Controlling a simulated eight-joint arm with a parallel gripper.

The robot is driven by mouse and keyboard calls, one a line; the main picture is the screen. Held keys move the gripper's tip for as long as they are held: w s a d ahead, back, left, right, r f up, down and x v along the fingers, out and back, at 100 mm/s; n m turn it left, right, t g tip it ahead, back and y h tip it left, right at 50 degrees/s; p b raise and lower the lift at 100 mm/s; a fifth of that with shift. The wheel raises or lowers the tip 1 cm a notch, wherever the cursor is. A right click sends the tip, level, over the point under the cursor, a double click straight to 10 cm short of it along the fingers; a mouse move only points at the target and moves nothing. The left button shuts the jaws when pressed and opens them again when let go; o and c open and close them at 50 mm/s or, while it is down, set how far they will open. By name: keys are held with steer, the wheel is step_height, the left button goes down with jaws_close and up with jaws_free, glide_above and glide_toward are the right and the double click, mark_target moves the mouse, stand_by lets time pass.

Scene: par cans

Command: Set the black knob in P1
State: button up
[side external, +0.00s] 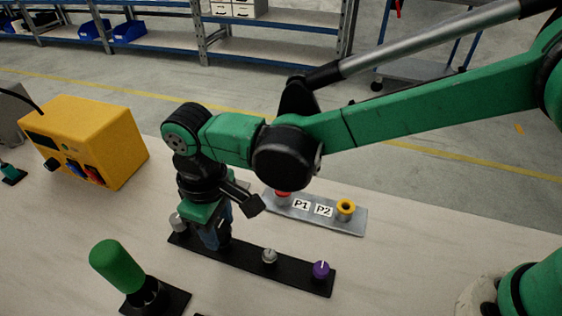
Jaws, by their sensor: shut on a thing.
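My gripper (218,242) points down over the black strip (295,279) at the front, at the place between the light grey knob (177,222) and the silver knob (269,256). It is shut on a dark thing there, which I take for the black knob; the fingers mostly hide it. I cannot tell whether it still touches the strip. A purple knob (321,270) sits at the strip's right end. Behind, a grey metal plate (350,226) bears the labels P1 (301,204) and P2 (323,210). A red part is beside P1, partly hidden by my arm, and a yellow ring (345,208) beside P2.
A green-handled thing (120,265) on a black base stands at the front left. A yellow box (85,140) stands at the back left. The table right of the plate and strip is clear. Shelves stand beyond the table.

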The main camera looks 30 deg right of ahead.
mark_target(219, 228)
steer(key=shift+r, duration=2.2)
steer(key=w+d, duration=0.5)
steer(key=d, duration=0.7)
steer(key=shift+s+d+f, duration=0.1)
steer(key=shift+f, duration=1.1)
steer(key=shift+s+d+f, duration=0.1)
steer(key=shift+f, duration=1.1)
steer(key=shift+f, duration=0.1)
steer(key=o, duration=0.7)
steer(key=shift+c, duration=0.2)
